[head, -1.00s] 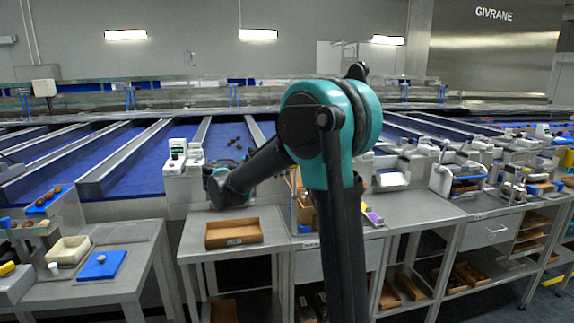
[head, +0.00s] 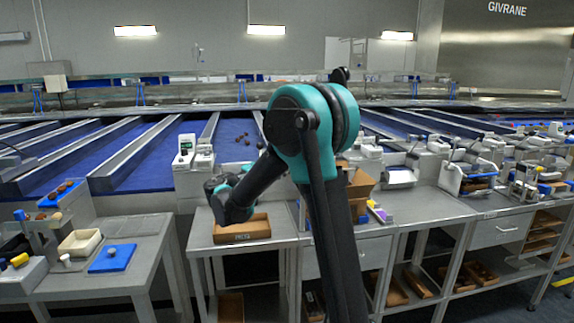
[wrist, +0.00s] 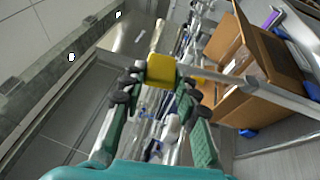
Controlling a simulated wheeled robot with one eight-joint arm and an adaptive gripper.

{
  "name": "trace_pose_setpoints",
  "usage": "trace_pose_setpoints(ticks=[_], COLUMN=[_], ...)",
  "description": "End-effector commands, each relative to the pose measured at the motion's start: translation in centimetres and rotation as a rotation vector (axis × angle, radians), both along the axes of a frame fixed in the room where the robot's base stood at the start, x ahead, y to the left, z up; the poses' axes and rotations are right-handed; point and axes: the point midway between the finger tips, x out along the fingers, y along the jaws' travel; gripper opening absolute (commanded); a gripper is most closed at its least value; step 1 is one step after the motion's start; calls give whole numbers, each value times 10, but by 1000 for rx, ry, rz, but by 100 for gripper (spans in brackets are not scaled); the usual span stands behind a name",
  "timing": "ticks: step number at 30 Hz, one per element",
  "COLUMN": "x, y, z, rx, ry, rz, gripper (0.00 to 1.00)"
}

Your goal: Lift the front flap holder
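In the wrist view, a grey bar with a yellow tab (wrist: 161,71) at its end, which looks like the front flap holder, reaches in from the right along a cardboard box (wrist: 226,45). My gripper (wrist: 163,82) has its two dark green fingers spread, one on each side of the yellow tab. The tab lies at the level of the fingertips; I cannot tell whether either finger touches it. In the head view, the box (head: 360,182) shows partly behind my arm. My gripper and the flap holder are hidden there.
A shallow brown tray (head: 242,230) sits on the bench left of my arm. A white scale-like device (head: 187,150) stands behind it. A purple item (head: 380,213) lies right of the box. The left bench holds a blue board (head: 112,258) and a cream tray (head: 80,243).

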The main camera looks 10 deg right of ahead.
Motion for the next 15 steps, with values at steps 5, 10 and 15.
trace_pose_setpoints(ticks=[5,10,15], x=[0,0,-1], y=[1,1,2], z=[-1,-1,-1], rx=[2,2,2], ry=[1,1,1], rz=[2,2,2], gripper=[51,52,52])
